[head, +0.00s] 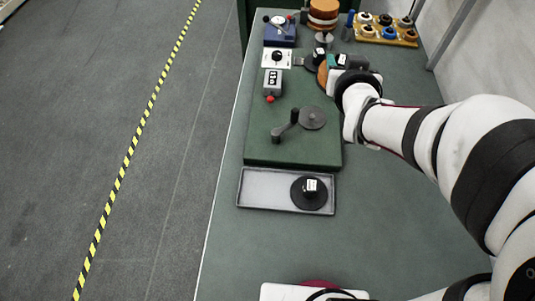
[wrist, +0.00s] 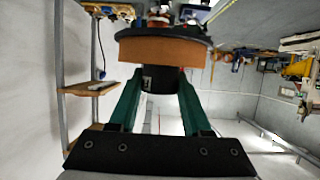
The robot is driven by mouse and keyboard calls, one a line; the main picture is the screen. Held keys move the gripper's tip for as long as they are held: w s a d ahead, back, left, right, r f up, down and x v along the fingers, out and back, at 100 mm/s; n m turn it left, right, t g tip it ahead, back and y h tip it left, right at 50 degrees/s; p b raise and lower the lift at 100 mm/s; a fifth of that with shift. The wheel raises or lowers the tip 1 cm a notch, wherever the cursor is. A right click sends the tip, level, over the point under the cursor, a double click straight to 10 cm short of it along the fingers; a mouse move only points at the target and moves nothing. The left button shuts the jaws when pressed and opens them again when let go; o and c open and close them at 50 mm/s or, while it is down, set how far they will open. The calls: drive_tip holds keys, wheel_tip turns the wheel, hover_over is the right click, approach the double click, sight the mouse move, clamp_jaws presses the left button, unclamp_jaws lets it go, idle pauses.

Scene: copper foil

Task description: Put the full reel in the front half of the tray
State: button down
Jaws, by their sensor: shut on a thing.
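My gripper (head: 334,66) is shut on the black hub of a reel (head: 322,74) with a copper-brown winding, at the back right of the green base. In the wrist view the hub sits between the two green fingers (wrist: 158,85), with the brown winding (wrist: 160,52) and a black flange beyond it. In the head view my gripper hides part of the reel. The grey tray (head: 262,189) lies nearer the camera, in front of the green base. A black reel (head: 307,203) with a white label, no copper visible on it, lies flat in the tray's right part. The tray's left part is bare.
The green base (head: 270,154) carries a crank (head: 287,128), a grey disc (head: 313,117) and a counter box (head: 272,82). Behind are a blue scale (head: 279,34), a copper stack (head: 323,13) and a wooden rack of rolls (head: 400,40). A white object (head: 285,291) lies at the near edge.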

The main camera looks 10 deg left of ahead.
drive_tip(key=s+a+f+m+h, duration=0.1)
drive_tip(key=a+f, duration=0.3)
drive_tip(key=a, duration=0.3)
drive_tip(key=s+a+f, duration=0.1)
drive_tip(key=a+f, duration=0.4)
drive_tip(key=a, duration=0.1)
drive_tip(key=s+f+m+h, duration=0.1)
drive_tip(key=s+f, duration=0.3)
drive_tip(key=f, duration=0.1)
drive_tip(key=s+a+f+m+h, duration=0.1)
drive_tip(key=s+f, duration=0.3)
drive_tip(key=f, duration=0.2)
drive_tip(key=s+f+m+g+h, duration=0.1)
drive_tip(key=s+f+h, duration=0.1)
drive_tip(key=s+f, duration=0.2)
drive_tip(key=shift+a+f, duration=0.25)
drive_tip(key=shift+f, duration=0.95)
drive_tip(key=shift+c, duration=1.8)
unclamp_jaws()
drive_tip(key=shift+f, duration=0.1)
